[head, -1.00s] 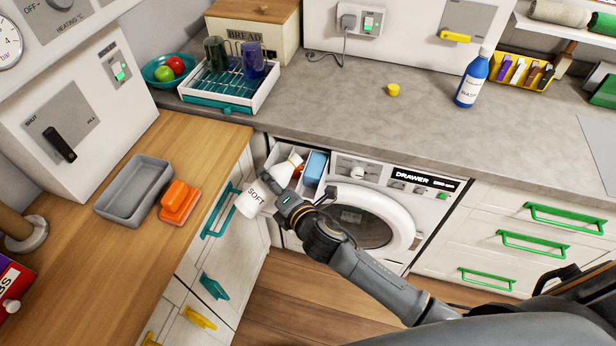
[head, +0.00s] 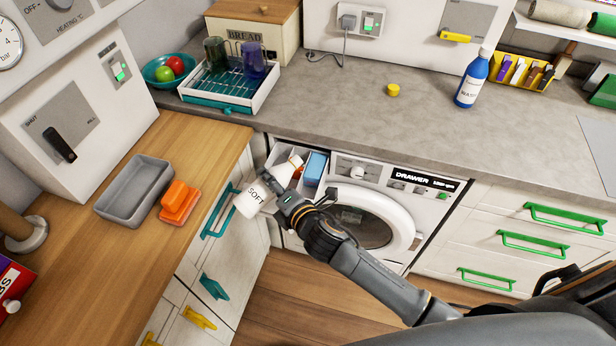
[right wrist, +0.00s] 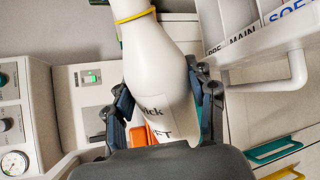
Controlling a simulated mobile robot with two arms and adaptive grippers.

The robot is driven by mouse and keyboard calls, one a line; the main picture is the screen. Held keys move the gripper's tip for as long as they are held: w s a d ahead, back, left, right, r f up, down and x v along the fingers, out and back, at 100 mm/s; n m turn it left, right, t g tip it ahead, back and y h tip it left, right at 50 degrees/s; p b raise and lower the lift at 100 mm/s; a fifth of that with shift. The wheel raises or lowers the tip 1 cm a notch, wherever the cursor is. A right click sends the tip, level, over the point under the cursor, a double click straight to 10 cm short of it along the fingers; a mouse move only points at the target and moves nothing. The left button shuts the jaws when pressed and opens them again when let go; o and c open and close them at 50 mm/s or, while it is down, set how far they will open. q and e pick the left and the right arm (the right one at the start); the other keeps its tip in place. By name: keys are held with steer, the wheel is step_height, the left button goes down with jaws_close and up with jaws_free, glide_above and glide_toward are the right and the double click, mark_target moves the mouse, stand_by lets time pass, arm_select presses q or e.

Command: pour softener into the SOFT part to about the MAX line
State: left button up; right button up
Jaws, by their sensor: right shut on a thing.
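The white softener bottle (head: 258,195), marked SOFT, is tilted with its neck up and to the right, toward the open washer drawer (head: 285,152). My right gripper (head: 283,205) is shut around its body. In the right wrist view the bottle (right wrist: 160,65) stands between the fingers of my right gripper (right wrist: 160,105), with a yellow ring on its neck; its mouth is out of frame. The drawer front (right wrist: 270,60) there shows the labels PRE, MAIN and part of SOFT. In the head view a blue part (head: 316,165) shows in the drawer. The liquid level and MAX line cannot be seen. My left gripper is not in view.
A yellow cap (head: 393,90) and a blue WASH bottle (head: 471,80) stand on the grey counter (head: 340,105). The washer (head: 375,200) is below. A grey tray (head: 133,190) and orange sponge-like block (head: 179,200) lie on the wooden counter at left.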

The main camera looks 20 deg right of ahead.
steer(key=shift+w+d+m+p, duration=0.2)
steer(key=shift+d+m+p, duration=0.2)
steer(key=shift+m+p, duration=0.2)
stand_by(1.4)
steer(key=shift+m+g+y, duration=0.3)
steer(key=shift+m+y, duration=0.1)
stand_by(2.1)
steer(key=n+b, duration=0.1)
steer(key=a+n+h+b, duration=0.1)
steer(key=shift+s+n, duration=0.2)
steer(key=shift+n, duration=0.1)
steer(key=shift+d+r+p, duration=0.1)
steer(key=shift+p, duration=0.25)
steer(key=shift+n+t, duration=0.3)
steer(key=shift+t, duration=0.1)
